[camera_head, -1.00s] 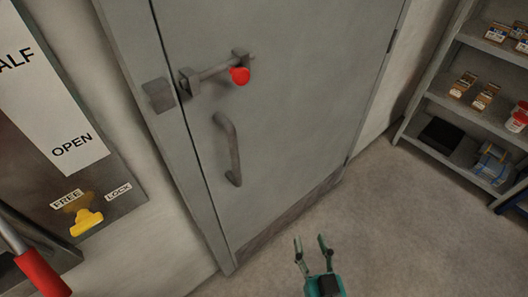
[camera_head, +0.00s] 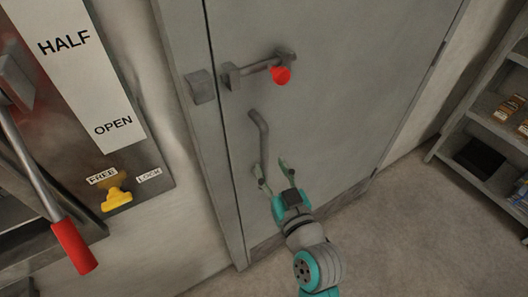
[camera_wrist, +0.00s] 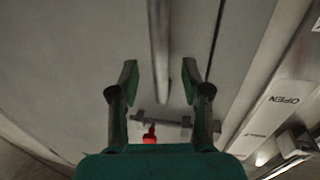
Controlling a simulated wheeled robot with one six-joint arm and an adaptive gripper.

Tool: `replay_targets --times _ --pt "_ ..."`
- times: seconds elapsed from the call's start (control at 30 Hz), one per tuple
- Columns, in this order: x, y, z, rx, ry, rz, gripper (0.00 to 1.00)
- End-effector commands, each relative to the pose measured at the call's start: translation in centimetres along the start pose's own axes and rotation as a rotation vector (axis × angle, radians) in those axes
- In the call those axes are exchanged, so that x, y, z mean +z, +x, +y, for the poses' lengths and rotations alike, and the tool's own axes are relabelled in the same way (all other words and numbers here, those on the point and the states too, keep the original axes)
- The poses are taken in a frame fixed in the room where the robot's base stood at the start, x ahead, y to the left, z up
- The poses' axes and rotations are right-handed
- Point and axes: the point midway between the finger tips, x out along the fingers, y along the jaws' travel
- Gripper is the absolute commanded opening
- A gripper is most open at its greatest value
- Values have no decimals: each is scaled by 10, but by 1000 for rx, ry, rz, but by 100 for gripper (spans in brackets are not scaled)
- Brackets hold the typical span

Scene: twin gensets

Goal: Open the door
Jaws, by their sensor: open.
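The grey door (camera_head: 340,95) fills the middle of the head view and looks closed in its frame. Its vertical bar handle (camera_head: 259,138) is on the left part of the door. Above it is a sliding bolt (camera_head: 256,67) with a red knob (camera_head: 281,75), next to a catch block (camera_head: 200,87) on the frame. My gripper (camera_head: 270,173) is open near the lower end of the handle. In the wrist view the handle (camera_wrist: 159,50) runs between the two open fingers (camera_wrist: 157,85), and the red knob (camera_wrist: 150,134) shows beyond. I cannot tell whether the fingers touch the handle.
On the left wall is a panel (camera_head: 115,160) with HALF, OPEN, FREE and LOCK labels, a yellow knob (camera_head: 117,198) and a red-gripped lever (camera_head: 73,246). A shelf unit (camera_head: 490,125) stands at the right. The floor (camera_head: 400,235) before the door is clear.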

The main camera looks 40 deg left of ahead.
Motion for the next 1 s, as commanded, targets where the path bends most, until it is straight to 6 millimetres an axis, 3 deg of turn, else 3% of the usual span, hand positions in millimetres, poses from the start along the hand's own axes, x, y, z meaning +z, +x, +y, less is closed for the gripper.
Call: replay_targets --times 0.1,0.3,0.77,0.93,1.0 --pt "0 22 -1 -2 1 0 48" --pt "0 47 0 -1 1 0 48" --pt "0 58 0 0 1 0 48" --pt "0 57 0 1 1 0 5" --pt "0 57 0 1 1 0 0"
